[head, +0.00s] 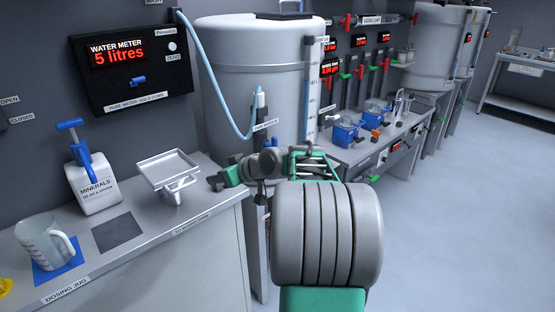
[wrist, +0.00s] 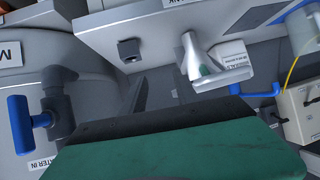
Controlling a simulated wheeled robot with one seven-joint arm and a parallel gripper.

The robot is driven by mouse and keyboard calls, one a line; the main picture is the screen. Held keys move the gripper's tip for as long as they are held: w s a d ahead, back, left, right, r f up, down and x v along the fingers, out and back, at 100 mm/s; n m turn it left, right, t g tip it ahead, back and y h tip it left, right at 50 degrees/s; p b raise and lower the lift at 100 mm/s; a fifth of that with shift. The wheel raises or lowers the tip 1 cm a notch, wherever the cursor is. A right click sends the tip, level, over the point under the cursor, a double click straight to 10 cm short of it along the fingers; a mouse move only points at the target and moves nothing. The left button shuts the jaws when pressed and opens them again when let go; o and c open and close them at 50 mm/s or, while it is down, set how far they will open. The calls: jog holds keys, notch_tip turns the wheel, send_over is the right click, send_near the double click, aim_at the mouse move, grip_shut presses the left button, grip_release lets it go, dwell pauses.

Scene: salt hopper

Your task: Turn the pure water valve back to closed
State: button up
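In the wrist view a blue T-shaped valve handle (wrist: 18,125) sits on a dark grey pipe fitting at the tank, above a label (wrist: 45,163) partly reading "ATER IN". I do not see this handle in the head view, where my gripper and arm cover that spot. My gripper (head: 240,172) is low in front of the big grey tank (head: 262,75), beside the bench end. The water meter (head: 130,62) reads 5 litres and has a small blue lever (head: 138,82).
The left bench (head: 140,270) holds a dosing jug (head: 42,243), a minerals dispenser (head: 95,185) and a weighing tray (head: 168,170). A blue hose (head: 205,65) runs to the tank. More benches and tanks stand right. The floor (head: 450,230) at right is clear.

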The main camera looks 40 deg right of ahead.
jog(key=d+f+t+b, duration=0.1)
jog(key=d+t+b, duration=0.15)
jog(key=d, duration=0.85)
jog(key=m+t+h, duration=0.1)
jog(key=t+h, duration=0.1)
jog(key=t, duration=0.2)
send_near(275, 145)
jog(key=w, duration=0.8)
jog(key=w+p, duration=0.1)
jog(key=w, duration=0.2)
jog(key=shift+w+d+f, duration=0.1)
jog(key=shift+d+f, duration=0.2)
jog(key=shift+f, duration=0.1)
jog(key=shift+c, duration=0.6)
grip_shut()
